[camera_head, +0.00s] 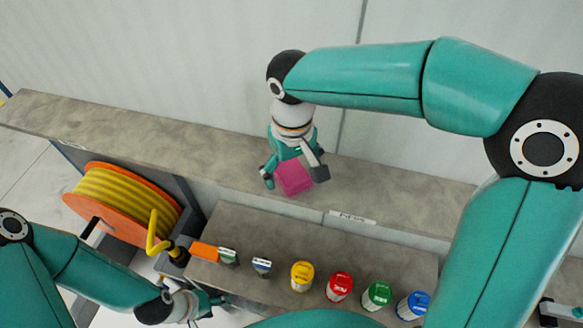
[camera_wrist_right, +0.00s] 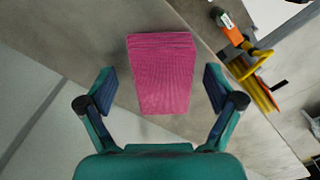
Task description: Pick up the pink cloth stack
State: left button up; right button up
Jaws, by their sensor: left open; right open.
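The pink cloth stack (camera_head: 294,177) lies on the upper grey shelf in the head view. In the right wrist view the pink cloth stack (camera_wrist_right: 161,72) shows its folded layers along the top edge. My right gripper (camera_head: 295,175) is over the stack, with one finger on either side of it. In the right wrist view the fingers of my right gripper (camera_wrist_right: 158,90) are spread wide, with gaps to the stack on both sides. My left gripper (camera_head: 215,301) is open and empty at the lower left, near the front of the lower bench.
The lower bench (camera_head: 240,225) holds an orange-handled tool (camera_head: 206,252), a small white-and-blue item (camera_head: 262,266), and yellow (camera_head: 302,276), red (camera_head: 340,287), green (camera_head: 377,295) and blue (camera_head: 412,305) lidded containers. An orange reel with yellow hose (camera_head: 125,205) stands at left. A wall rises behind the shelf.

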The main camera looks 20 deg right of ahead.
aim_at(292, 170)
jog(key=shift+s, duration=0.1)
jog(key=shift+c, duration=0.2)
jog(key=c, duration=1.2)
jog(key=shift+r, duration=0.1)
notch_tip(292, 170, up, 20)
jog(key=p, duration=0.1)
